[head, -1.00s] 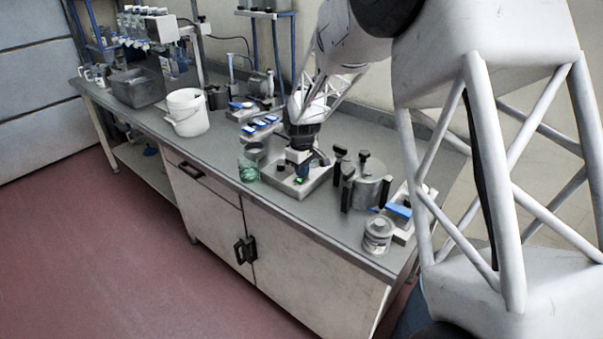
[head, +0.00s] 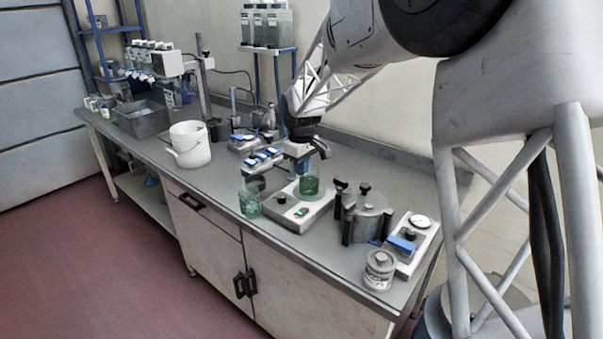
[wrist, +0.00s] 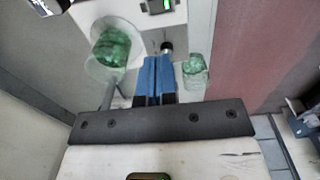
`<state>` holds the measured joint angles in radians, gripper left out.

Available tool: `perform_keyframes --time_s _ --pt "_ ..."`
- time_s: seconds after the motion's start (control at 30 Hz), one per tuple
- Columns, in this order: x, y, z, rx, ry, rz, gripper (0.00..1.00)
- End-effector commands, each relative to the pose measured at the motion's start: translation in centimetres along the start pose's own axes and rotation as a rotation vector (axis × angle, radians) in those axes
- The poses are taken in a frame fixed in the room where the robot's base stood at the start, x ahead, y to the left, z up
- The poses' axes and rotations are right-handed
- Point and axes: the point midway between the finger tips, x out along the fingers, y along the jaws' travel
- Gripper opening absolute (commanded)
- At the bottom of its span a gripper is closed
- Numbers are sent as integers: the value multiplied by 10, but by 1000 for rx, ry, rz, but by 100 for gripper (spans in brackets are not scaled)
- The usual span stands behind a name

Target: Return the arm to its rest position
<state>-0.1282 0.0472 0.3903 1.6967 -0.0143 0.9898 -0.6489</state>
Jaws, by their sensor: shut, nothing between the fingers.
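My gripper (head: 302,167) hangs over the bench, just behind and above a white stirrer plate (head: 299,216). Its blue fingers (wrist: 155,78) are together with nothing between them in the wrist view. A glass beaker with green contents (head: 309,187) stands on the plate, close in front of the fingers. In the wrist view this beaker (wrist: 112,50) is left of the fingers, apart from them. A second greenish beaker (head: 250,201) stands on the bench left of the plate; it shows right of the fingers in the wrist view (wrist: 195,70).
A metal pot with black clamps (head: 368,216), a lidded jar (head: 380,270) and a white device with a dial (head: 412,250) stand to the right. A white bucket (head: 190,146) and a grey basin (head: 140,119) stand on the left. The bench (head: 210,182) has bare space near the bucket.

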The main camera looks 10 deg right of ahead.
Motion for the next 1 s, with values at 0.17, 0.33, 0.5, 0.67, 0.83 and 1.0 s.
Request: perform_keyframes --time_s 0.17,0.33,0.5,0.67,0.83,1.0 --pt "0 0 0 0 0 0 0" --pt "-1 0 1 1 0 0 0" --pt "-7 -4 10 18 4 3 0" --pt "-23 -14 32 61 14 10 0" --pt "-45 -33 69 132 31 21 0" --pt "-65 -55 112 214 49 32 0"
